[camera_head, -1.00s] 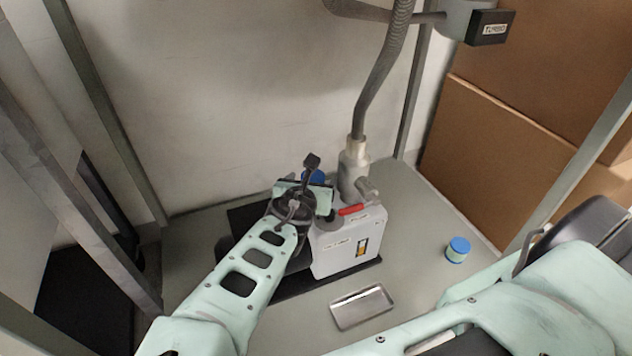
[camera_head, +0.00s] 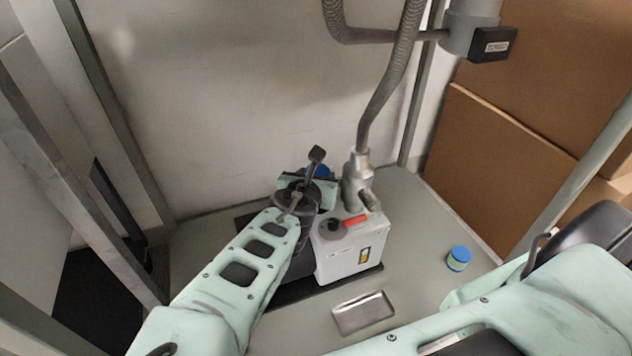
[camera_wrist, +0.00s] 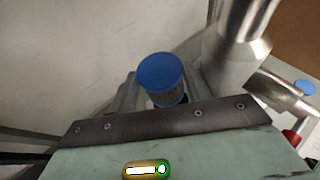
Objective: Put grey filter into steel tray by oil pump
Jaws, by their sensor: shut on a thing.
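The grey filter (camera_wrist: 168,98) has a blue cap and a dull grey body, and stands roughly upright in the wrist view. In the head view only its blue cap (camera_head: 323,172) shows, behind my wrist. My gripper (camera_head: 315,182) is shut on it, left of the pump's steel pipe fitting; the fingertips are mostly hidden. The oil pump (camera_head: 345,252) is a light grey box with a red lever and a sight glass. The steel tray (camera_head: 364,312) lies empty on the floor panel in front of the pump. I cannot tell how far the filter is above the pump.
A ribbed hose (camera_head: 385,85) rises from the pump's pipe fitting (camera_head: 358,185). Frame posts and cardboard boxes (camera_head: 505,165) border the space. The floor between tray and second filter is clear.

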